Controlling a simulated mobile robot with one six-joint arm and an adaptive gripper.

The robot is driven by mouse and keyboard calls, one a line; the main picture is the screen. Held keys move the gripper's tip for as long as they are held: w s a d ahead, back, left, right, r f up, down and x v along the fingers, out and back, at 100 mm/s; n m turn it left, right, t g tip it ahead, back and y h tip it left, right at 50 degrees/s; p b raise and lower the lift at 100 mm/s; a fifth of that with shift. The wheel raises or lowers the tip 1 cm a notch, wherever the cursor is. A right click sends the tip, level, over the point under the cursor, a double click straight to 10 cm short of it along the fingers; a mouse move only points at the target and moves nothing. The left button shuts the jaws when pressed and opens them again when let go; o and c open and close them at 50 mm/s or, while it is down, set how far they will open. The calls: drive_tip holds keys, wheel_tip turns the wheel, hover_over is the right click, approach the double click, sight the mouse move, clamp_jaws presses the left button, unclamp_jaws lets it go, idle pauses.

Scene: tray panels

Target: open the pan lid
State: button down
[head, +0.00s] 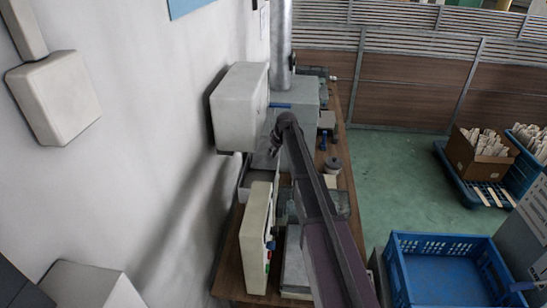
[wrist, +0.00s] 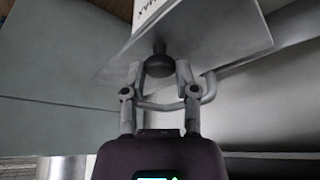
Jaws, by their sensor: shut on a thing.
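In the wrist view, a thin grey metal panel (wrist: 225,38), which looks like the pan lid, fills the upper middle and sits tilted. A dark rounded knob (wrist: 159,64) stands on it. My gripper (wrist: 159,76) has one finger on each side of the knob and is shut on it. In the head view, my gripper (head: 275,143) is at the far end of my arm, beside a white box; it is small and dark there. The lid and knob cannot be made out clearly in the head view.
The white wall box (head: 240,105) is close left of my gripper. A wooden bench (head: 228,270) carries a cream unit (head: 256,238) and other equipment. A bent grey bar (wrist: 208,88) lies near the fingers. A blue crate (head: 440,240) stands right; green floor (head: 385,170) is clear.

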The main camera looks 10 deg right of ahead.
drive_tip(key=shift+w, duration=0.1)
drive_tip(key=shift+c, duration=1.9)
unclamp_jaws()
